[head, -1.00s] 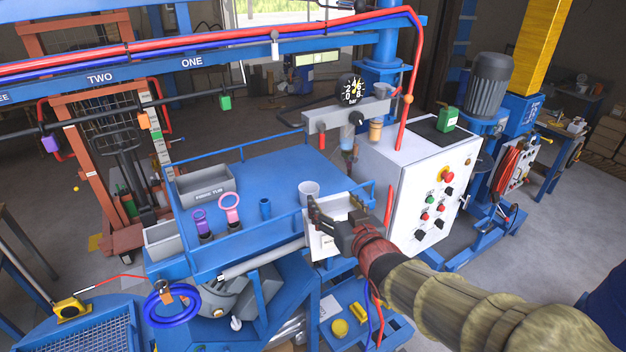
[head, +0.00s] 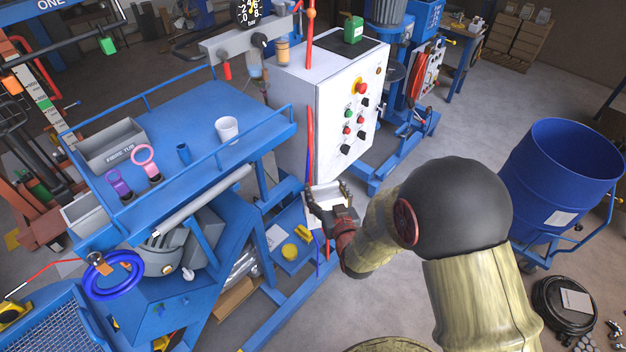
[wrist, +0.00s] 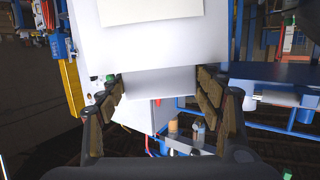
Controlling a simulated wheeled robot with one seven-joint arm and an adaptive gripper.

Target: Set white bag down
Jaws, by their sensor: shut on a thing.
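My gripper (head: 332,208) is shut on the white bag (head: 319,190), in front of the white control cabinet and off the right end of the blue workbench. Only part of the bag shows in the head view, behind the dark fingers. In the wrist view the bag (wrist: 150,48) fills the upper middle as a plain white surface with a paler label, between the two fingers (wrist: 160,98). The finger pads sit at its left and right edges. Its underside is not clearly seen.
The blue workbench (head: 195,100) holds a white cup (head: 227,129), a grey fibre tub (head: 112,148) and two ringed tools. The white cabinet (head: 295,95) stands close behind. A blue lower shelf (head: 292,262) carries a yellow object.

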